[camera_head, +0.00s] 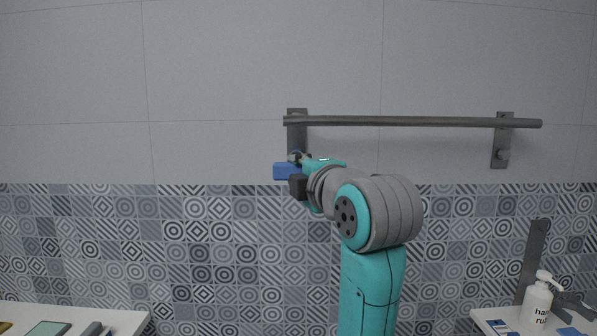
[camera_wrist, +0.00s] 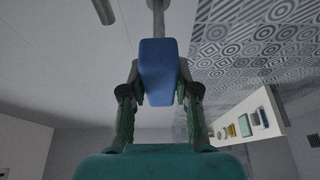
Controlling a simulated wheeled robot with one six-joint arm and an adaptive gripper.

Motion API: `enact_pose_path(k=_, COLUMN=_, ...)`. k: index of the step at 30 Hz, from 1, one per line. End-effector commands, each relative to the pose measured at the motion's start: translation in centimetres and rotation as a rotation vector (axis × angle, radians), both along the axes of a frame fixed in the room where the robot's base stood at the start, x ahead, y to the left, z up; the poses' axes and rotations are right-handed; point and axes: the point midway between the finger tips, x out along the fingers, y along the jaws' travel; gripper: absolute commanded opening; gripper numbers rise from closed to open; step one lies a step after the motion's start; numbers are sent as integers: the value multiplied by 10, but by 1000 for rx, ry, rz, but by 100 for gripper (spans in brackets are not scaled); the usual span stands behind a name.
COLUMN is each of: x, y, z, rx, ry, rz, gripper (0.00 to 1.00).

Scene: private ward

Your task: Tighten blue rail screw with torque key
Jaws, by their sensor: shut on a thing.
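A torque key with a blue handle (camera_wrist: 158,70) and a grey shaft (camera_wrist: 158,18) is held in my gripper (camera_wrist: 160,88). Both fingers are shut on the handle, one on each side. In the head view the blue handle (camera_head: 284,171) shows beside my gripper (camera_head: 298,184), just below the left bracket (camera_head: 297,127) of the wall rail. The shaft points toward the bracket's lower part. A small bluish ring (camera_head: 296,155) shows there, perhaps the blue screw; my gripper and the key partly hide it. I cannot tell whether the key's tip is seated on it.
The grey rail (camera_head: 410,121) runs across the wall. Its right bracket (camera_head: 503,135) carries a grey knob-like screw (camera_head: 503,155). White tables stand at the lower left (camera_head: 125,318) and lower right, the latter with a hand rub bottle (camera_head: 537,302). The wall around the rail is clear.

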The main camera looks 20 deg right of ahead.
Motion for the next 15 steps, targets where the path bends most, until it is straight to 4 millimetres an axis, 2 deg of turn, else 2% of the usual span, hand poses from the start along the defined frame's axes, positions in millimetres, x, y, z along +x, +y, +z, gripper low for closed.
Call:
enact_pose_path(k=5, x=0, y=0, z=1, rx=-92, ry=29, rz=-1, gripper=0)
enact_pose_path(k=15, x=1, y=2, z=3, rx=-474, ry=152, rz=1, gripper=0)
